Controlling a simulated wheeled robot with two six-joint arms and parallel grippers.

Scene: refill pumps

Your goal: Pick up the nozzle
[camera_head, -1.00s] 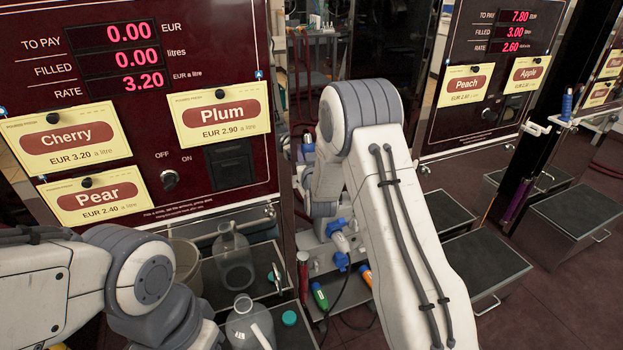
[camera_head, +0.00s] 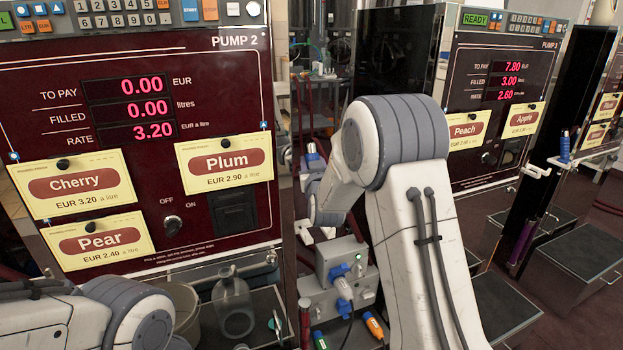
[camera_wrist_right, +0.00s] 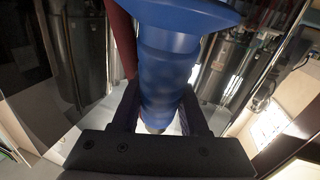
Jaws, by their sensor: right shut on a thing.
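A blue nozzle (camera_wrist_right: 170,70) fills the middle of the right wrist view, with a wide blue collar at its upper end. My right gripper (camera_wrist_right: 163,108) is shut on its body, one dark finger on each side. In the head view the nozzle (camera_head: 312,153) is a small blue shape left of my right arm, and the gripper is mostly hidden by the arm. My left arm enters at the lower left of the head view; its gripper is out of view.
Pump 2 (camera_head: 215,110) stands at the left, with Cherry, Pear and Plum cards. Pump 3 (camera_head: 470,80) is at the right. A grey socket box (camera_head: 340,258) with blue plugs sits below my right wrist. A glass bottle (camera_head: 232,300) stands on the lower tray.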

